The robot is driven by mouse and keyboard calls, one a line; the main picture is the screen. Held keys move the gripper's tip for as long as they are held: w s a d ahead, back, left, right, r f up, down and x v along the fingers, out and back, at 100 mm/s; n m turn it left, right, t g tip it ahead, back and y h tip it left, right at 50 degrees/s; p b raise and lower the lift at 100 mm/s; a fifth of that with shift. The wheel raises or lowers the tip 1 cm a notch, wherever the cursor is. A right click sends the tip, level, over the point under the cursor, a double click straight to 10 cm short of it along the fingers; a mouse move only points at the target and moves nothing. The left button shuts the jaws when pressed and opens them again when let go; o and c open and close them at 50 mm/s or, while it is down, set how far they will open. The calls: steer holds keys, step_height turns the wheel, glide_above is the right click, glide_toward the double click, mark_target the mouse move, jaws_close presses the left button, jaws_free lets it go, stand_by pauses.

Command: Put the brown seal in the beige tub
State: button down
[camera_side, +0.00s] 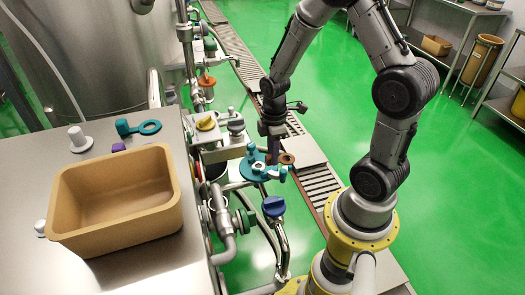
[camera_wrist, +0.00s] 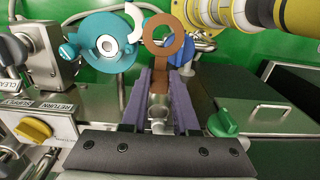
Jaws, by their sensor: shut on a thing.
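The beige tub (camera_side: 110,240) stands on the steel table at the left in the side view, and the part of its inside that shows is empty. The brown seal (camera_wrist: 161,58) is a flat ring with a tab, sticking out beyond my fingertips in the wrist view. My gripper (camera_wrist: 160,80) is shut on the seal's tab with its purple fingers. In the side view my gripper (camera_side: 274,150) points down over the pipework, right of the table and well away from the tub. The seal (camera_side: 287,158) shows small there beside the fingertips.
A teal round fitting (camera_side: 256,170) lies just below my gripper, among pipes and valves with a blue knob (camera_side: 273,206). Around the tub on the table (camera_side: 30,175) lie a white plug (camera_side: 79,140), a teal ring piece (camera_side: 140,127) and a small purple piece (camera_side: 118,147).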

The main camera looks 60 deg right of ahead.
steer(key=w+a+r+n, duration=0.2)
steer(key=a+r+n, duration=0.3)
steer(key=a+r, duration=0.45)
steer(key=w+a+r+n, duration=0.1)
steer(key=a+r+n, duration=0.5)
steer(key=r, duration=0.7)
steer(key=s+a+r+n, duration=0.45)
steer(key=a+r, duration=0.25)
steer(key=a, duration=0.2)
steer(key=s+a+r+n, duration=0.3)
steer(key=s+a+r, duration=0.2)
steer(key=a+r, duration=0.25)
glide_toward(120, 210)
steer(key=s, duration=0.2)
steer(key=s+f, duration=0.1)
steer(key=s, duration=0.1)
steer(key=shift+s+a, duration=0.15)
steer(key=shift+s, duration=0.2)
steer(key=shift+w+a+f, duration=0.3)
steer(key=shift+f, duration=0.2)
steer(key=shift+w+a+f, duration=0.1)
steer(key=shift+w+f, duration=0.05)
steer(key=shift+f, duration=0.8)
steer(key=shift+w+a+f, duration=0.1)
steer(key=shift+f, duration=0.85)
